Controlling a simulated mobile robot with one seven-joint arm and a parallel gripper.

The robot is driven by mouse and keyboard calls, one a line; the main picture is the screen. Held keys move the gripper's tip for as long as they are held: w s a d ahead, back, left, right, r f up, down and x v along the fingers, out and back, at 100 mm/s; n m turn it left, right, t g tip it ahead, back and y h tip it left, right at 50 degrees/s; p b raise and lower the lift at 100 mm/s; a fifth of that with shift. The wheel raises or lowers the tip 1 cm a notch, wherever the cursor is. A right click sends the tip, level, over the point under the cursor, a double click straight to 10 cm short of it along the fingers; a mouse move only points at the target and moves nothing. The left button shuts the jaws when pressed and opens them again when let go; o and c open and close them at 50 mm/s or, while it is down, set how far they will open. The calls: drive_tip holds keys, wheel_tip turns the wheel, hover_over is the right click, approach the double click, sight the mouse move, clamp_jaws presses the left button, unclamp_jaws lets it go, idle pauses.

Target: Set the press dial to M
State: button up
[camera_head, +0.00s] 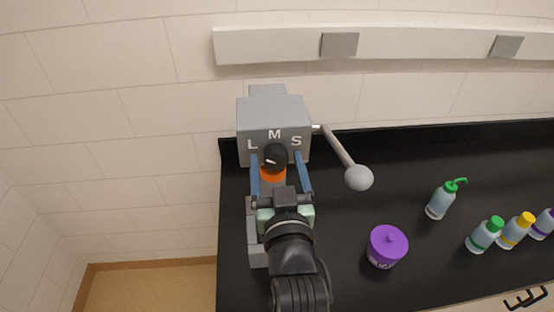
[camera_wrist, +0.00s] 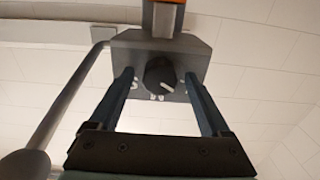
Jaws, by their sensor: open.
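The grey press (camera_head: 272,115) stands at the left end of the black counter, with L, M and S lettered left to right on its front. Its round black dial (camera_head: 275,156) sits below the M. In the wrist view the dial (camera_wrist: 160,74) appears upside down, with a white pointer mark slanting to the lower right, between M and the L side. The L is hidden there by a finger. My gripper (camera_head: 277,160) is open, its two blue fingers on either side of the dial with gaps visible in the wrist view (camera_wrist: 159,80).
The press lever with a grey ball (camera_head: 359,177) sticks out to the right. A purple-lidded jar (camera_head: 387,246) stands right of my arm. A green-topped pump bottle (camera_head: 441,200) and several capped bottles (camera_head: 484,236) stand farther right. A pale wall rail (camera_head: 420,43) runs above.

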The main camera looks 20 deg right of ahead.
clamp_jaws()
idle(0.5)
drive_tip(key=shift+m, duration=0.3)
drive_tip(key=m+p, duration=0.1)
drive_tip(key=m, duration=0.4)
drive_tip(key=shift+m, duration=0.3)
drive_tip(key=m+p, duration=0.1)
drive_tip(key=m, duration=0.4)
drive_tip(key=shift+m, duration=0.4)
